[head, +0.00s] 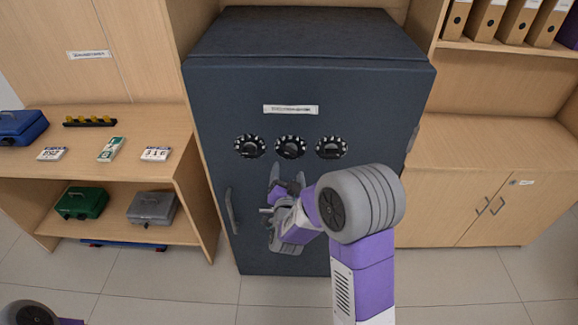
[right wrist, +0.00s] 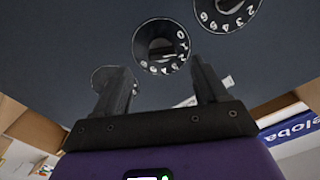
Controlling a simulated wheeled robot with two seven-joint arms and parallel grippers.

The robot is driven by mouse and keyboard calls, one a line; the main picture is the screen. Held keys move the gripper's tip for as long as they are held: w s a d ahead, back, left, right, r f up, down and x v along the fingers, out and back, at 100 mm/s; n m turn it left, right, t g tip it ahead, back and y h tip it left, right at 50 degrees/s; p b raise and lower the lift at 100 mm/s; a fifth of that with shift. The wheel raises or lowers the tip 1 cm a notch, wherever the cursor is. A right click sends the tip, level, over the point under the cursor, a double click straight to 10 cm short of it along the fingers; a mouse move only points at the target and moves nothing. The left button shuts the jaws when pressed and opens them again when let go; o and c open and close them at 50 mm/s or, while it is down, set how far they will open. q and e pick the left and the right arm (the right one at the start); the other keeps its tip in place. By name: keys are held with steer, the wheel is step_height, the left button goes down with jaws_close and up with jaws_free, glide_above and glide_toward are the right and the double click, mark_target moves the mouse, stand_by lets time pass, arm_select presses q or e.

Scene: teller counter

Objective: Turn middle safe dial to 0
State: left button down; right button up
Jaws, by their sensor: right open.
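The dark blue-grey safe (head: 390,110) stands upright with three black dials in a row on its door. The middle dial (head: 290,147) is between the left dial (head: 249,146) and the right dial (head: 331,147). My right gripper (head: 287,174) is open and empty, just below the middle dial and apart from it. In the right wrist view a dial (right wrist: 160,43), likely the middle one, lies beyond the gap between the fingers, with a 0 on its ring. Its exact setting is too small to tell. My left gripper is out of view.
A handle (head: 230,211) is on the safe door's left side. Left shelves hold a green box (head: 82,203), a grey box (head: 152,208), a blue box (head: 20,127) and number cards (head: 155,154). A wooden cabinet (head: 485,190) stands right. The floor in front has free room.

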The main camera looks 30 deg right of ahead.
mark_target(290, 155)
steer(key=x, duration=0.5)
steer(key=r+x, duration=0.1)
steer(key=x, duration=0.1)
steer(key=shift+w+d, duration=0.15)
steer(key=shift+d, duration=0.2)
steer(key=c, duration=1.1)
steer(key=shift+o, duration=0.2)
steer(key=shift+n+p, duration=0.3)
steer(key=shift+n, duration=2.5)
